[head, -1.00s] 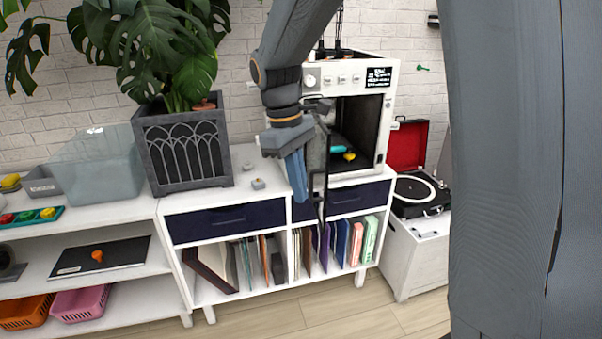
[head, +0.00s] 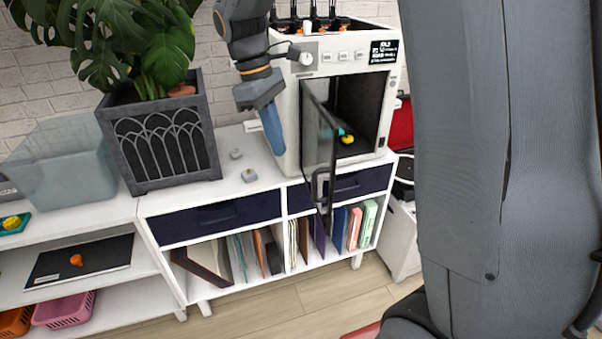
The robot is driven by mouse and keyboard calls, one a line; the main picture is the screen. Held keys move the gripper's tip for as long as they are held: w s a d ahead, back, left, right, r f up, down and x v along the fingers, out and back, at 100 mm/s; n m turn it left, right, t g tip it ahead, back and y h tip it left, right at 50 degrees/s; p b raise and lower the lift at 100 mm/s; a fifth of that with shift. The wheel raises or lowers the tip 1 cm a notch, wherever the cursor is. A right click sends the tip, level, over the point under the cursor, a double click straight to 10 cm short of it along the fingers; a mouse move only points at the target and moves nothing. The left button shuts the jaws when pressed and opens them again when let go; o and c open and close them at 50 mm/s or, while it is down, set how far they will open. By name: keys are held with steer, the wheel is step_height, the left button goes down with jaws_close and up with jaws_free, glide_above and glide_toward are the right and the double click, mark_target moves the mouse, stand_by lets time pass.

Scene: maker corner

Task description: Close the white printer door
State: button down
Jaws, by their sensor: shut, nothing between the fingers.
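The white printer (head: 291,103) stands on the right part of the white cabinet. Its door (head: 320,135), a dark glass panel with a dark frame and a handle at its lower end, is swung wide open and sticks out toward me, hinged at the left of the opening. My gripper (head: 274,145) is shut and empty. It points down in front of the printer's left front edge, to the left of the door, with a small gap in the picture. Whether it touches the printer cannot be told. Inside the chamber lie a yellow piece (head: 347,139) and a teal piece (head: 341,131).
A planter (head: 168,145) with a large leafy plant stands left of the printer. Small grey objects (head: 249,175) lie on the cabinet top (head: 212,195) between them. A clear bin (head: 60,160) is at far left. A red-lined record player (head: 401,128) is partly hidden behind my arm.

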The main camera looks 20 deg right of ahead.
steer(key=s+d+f+p, duration=0.4)
steer(key=f, duration=0.5)
steer(key=shift+d, duration=0.3)
steer(key=shift+s, duration=0.1)
